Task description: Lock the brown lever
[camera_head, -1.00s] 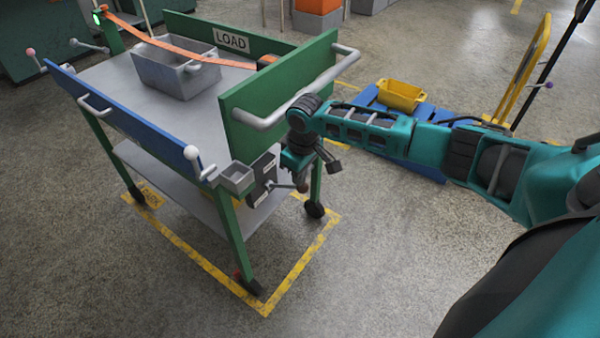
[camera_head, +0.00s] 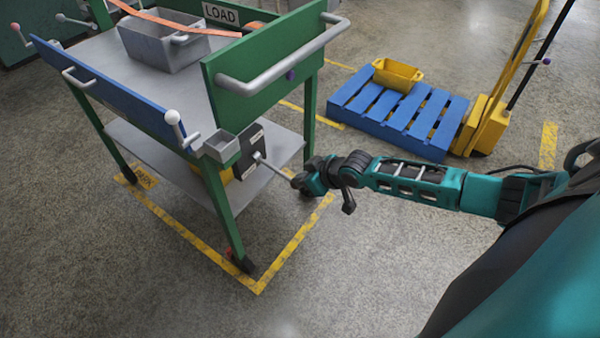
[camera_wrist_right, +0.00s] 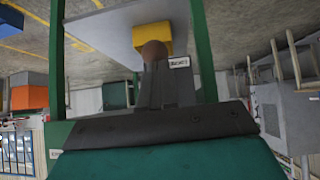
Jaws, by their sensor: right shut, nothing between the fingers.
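The brown lever's round knob (camera_wrist_right: 154,52) shows in the right wrist view, just past my dark fingers. In the head view, its grey rod (camera_head: 272,165) sticks out from a black box (camera_head: 247,146) on the near end of the green cart. The knob end is hidden there by my right gripper (camera_head: 303,181). My right gripper is shut with nothing between its fingers, at the outer end of the rod. In the right wrist view its fingers (camera_wrist_right: 152,85) point toward the knob; whether they touch it I cannot tell. My left gripper is not in view.
A small grey box (camera_head: 221,146) and a white-knobbed lever (camera_head: 176,124) are beside the black box. The cart's grey handle (camera_head: 285,62) is above my right arm. A blue pallet (camera_head: 400,112) with a yellow bin (camera_head: 397,74) stands right. Floor in front is clear.

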